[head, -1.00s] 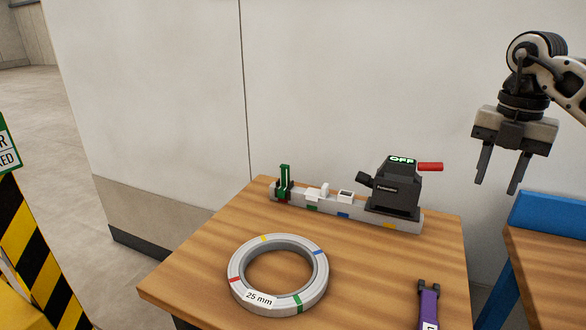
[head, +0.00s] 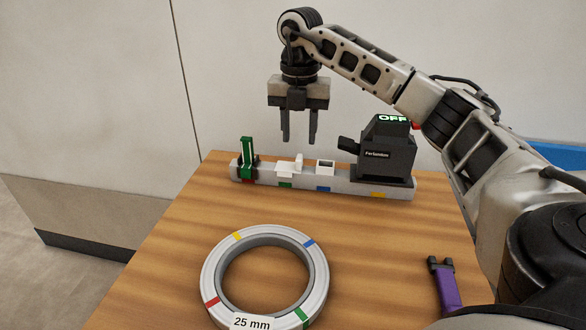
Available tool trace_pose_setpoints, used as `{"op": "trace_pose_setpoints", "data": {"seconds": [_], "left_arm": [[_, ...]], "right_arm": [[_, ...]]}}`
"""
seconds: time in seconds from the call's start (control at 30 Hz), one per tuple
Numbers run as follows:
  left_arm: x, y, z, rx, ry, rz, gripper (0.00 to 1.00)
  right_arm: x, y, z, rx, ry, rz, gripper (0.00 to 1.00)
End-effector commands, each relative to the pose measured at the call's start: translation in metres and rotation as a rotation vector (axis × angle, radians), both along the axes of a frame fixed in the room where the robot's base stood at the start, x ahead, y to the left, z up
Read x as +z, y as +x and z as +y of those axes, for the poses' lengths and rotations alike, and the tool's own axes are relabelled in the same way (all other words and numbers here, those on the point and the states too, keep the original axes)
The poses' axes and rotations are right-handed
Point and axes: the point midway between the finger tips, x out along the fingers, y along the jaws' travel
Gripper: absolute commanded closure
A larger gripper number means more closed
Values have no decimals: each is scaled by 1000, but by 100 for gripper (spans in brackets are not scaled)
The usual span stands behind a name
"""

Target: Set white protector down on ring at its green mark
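The ring (head: 210,268), a thick pale coil labelled "25 mm", lies flat on the wooden table. Its green mark (head: 301,317) is at the near right of the rim; red, yellow and blue marks also show. A white protector (head: 286,174) with an upright tab sits on the grey rack, above the rack's green mark (head: 285,185). My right gripper (head: 299,141) is open and empty, fingers pointing down, above and apart from the white pieces on the rack. My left gripper is out of view.
The rack (head: 305,186) also holds a green upright piece (head: 247,158), a hollow white block (head: 325,167) and a dark device (head: 386,155) reading "OFF". A purple tool (head: 446,288) lies at the right. The table between ring and rack is clear.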

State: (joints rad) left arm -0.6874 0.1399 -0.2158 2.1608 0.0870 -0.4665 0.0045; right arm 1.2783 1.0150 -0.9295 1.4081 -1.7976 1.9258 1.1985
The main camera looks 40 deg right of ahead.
Motion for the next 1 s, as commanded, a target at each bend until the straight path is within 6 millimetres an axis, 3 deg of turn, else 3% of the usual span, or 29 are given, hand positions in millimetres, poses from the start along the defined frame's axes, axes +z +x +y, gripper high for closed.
{"op": "trace_pose_setpoints", "data": {"seconds": [0.17, 0.5, 0.77, 0.8, 0.93, 1.0], "left_arm": [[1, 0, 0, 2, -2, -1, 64], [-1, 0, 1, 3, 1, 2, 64], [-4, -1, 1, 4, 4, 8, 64], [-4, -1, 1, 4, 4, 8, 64], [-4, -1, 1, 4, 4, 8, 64], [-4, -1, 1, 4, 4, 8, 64]], "right_arm": [[-11, 0, -1, -1, -1, 1, 63], [-56, -2, -2, 0, -1, 1, 63], [-61, -2, -2, 0, -1, -1, 63], [-60, -2, -2, 0, -1, -1, 66], [-60, -2, -2, -1, -1, -1, 100], [-60, -2, -2, -1, -1, -1, 100]]}}
